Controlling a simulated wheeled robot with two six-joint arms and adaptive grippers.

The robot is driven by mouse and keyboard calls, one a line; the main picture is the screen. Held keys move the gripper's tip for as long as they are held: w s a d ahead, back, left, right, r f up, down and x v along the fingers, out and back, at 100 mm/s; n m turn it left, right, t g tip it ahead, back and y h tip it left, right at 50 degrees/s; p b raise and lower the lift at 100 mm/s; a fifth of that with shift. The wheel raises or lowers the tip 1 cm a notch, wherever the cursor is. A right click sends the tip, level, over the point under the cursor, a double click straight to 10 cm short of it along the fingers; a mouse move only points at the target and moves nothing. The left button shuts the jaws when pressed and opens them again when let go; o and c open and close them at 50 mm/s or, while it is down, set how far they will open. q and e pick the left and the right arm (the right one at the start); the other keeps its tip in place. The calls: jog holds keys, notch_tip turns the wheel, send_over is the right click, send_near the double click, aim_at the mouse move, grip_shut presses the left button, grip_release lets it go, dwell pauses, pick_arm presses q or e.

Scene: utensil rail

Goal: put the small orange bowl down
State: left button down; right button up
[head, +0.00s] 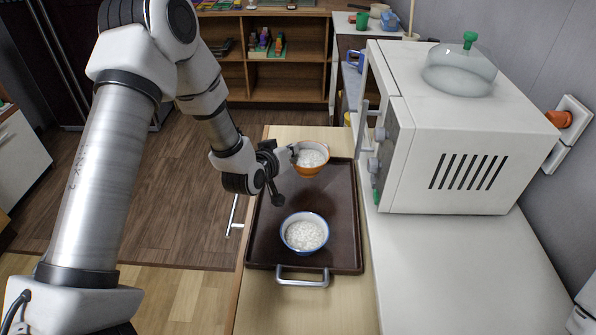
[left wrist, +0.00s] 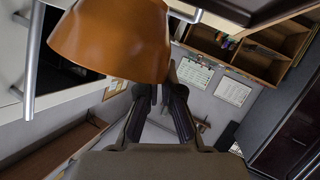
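The small orange bowl (head: 311,170), filled with white grains, is upright over the far end of the dark brown tray (head: 265,228). In the left wrist view the orange bowl (left wrist: 115,40) fills the upper left, with its base cut off. I cannot tell whether it touches the tray. My left gripper (head: 293,153) is at the bowl's left rim. Its fingers (left wrist: 158,92) are close together at the rim and look shut on it. A blue-rimmed bowl (head: 305,234) of white grains stands on the tray's near half. My right gripper is out of view.
A white microwave (head: 450,140) with a glass lid (head: 460,72) on top stands right of the tray. The white counter (head: 470,270) in front of it is clear. The tray's near handle (head: 302,281) sticks out toward me. Wooden shelves (head: 290,75) stand behind.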

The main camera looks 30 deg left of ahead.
pick_arm(q)
jog(key=f, duration=0.3)
jog(key=w+f, duration=0.1)
jog(key=f, duration=0.1)
jog(key=shift+f, duration=0.4)
jog(key=shift+s+r, duration=0.15)
jog(key=shift+r, duration=0.05)
jog(key=shift+f, duration=0.1)
jog(key=c, duration=1.7)
grip_release()
jog(key=shift+f, duration=0.15)
jog(key=o, duration=0.4)
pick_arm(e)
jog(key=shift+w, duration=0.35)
pick_arm(q)
jog(key=shift+r+p, duration=0.3)
jog(key=shift+r, duration=0.05)
jog(key=b+v, duration=0.1)
jog(key=v, duration=1)
jog(key=shift+s+r+b, duration=0.15)
jog(key=shift+s+b, duration=0.2)
jog(key=shift+b, duration=0.05)
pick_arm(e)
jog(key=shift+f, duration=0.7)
